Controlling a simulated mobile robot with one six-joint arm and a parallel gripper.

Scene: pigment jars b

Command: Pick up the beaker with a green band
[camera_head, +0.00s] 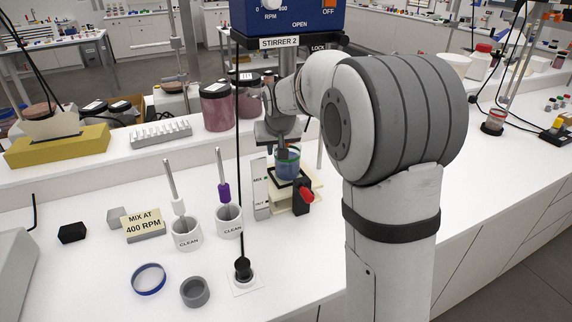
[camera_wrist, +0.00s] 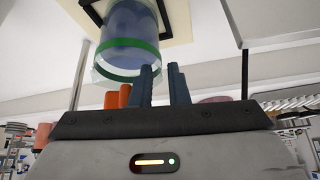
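The beaker with a green band (camera_head: 287,165) is clear with blue contents and stands upright on a small cream and black stand (camera_head: 312,184) at the centre of the bench. In the wrist view, the beaker (camera_wrist: 128,42) shows at the top, its green band near the rim. My gripper (camera_wrist: 163,68) has two dark blue fingers with a narrow gap between them.
Two white "CLEAN" cups (camera_head: 187,234) (camera_head: 229,220) with tools stand left of the stand. A black vertical rod (camera_head: 240,150) rises beside them. A blue-rimmed ring (camera_head: 148,279) and a grey ring (camera_head: 194,291) lie in front. The stirrer (camera_head: 290,18) hangs above.

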